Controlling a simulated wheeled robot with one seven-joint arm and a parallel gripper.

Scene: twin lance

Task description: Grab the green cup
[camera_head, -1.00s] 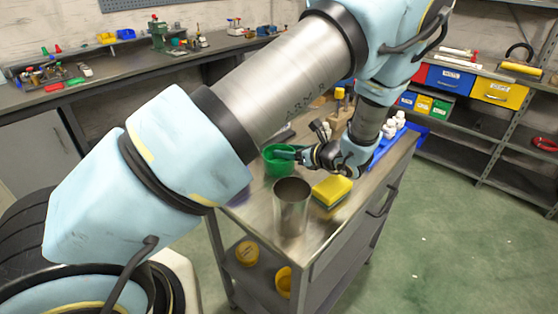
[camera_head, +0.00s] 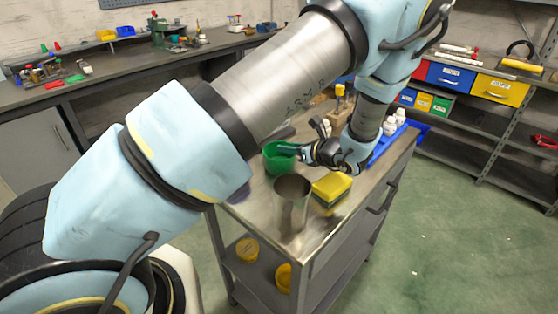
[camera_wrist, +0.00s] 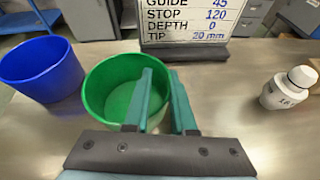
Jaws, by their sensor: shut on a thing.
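The green cup (camera_head: 274,164) stands upright on the metal cart top, partly behind my arm. It also shows in the wrist view (camera_wrist: 104,92) as an open, empty cup with a wide rim. My gripper (camera_wrist: 162,84) is at the cup's right side, with one finger inside the rim and the other outside. The fingers are shut on the cup's wall. In the head view my gripper (camera_head: 298,150) reaches the cup from the right.
A blue cup (camera_wrist: 40,66) stands left of the green cup. A white bottle (camera_wrist: 288,88) is at the right, and a lettered board (camera_wrist: 200,22) is behind.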

